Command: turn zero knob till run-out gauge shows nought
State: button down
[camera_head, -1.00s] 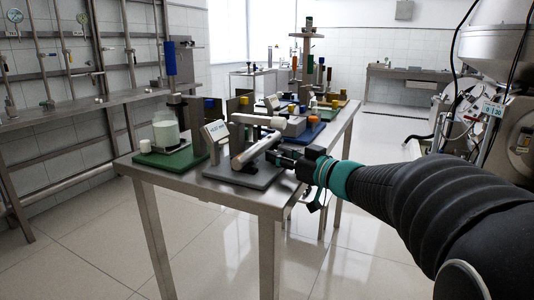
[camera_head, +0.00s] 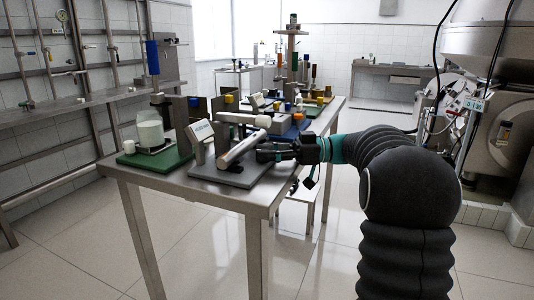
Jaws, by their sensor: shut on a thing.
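The run-out gauge (camera_head: 199,131) is a tilted white panel with dark characters too small to read. It stands at the left of a grey base plate (camera_head: 206,172) on the steel table. A pale cylinder (camera_head: 240,149) lies slantwise over the same plate.
A green board (camera_head: 130,160) with a beaker of pale liquid (camera_head: 150,132) is left of the grey plate. Blue boards with several small parts lie behind. The table's front edge (camera_head: 190,189) is close. Open floor (camera_head: 315,250) lies right of the table.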

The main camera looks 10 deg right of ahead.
jog(key=shift+w+n+g, duration=0.1)
jog(key=shift+n+g, duration=0.4)
jog(key=shift+g, duration=0.6)
jog(key=c, duration=0.8)
grip_release()
jog(key=shift+t, duration=0.5)
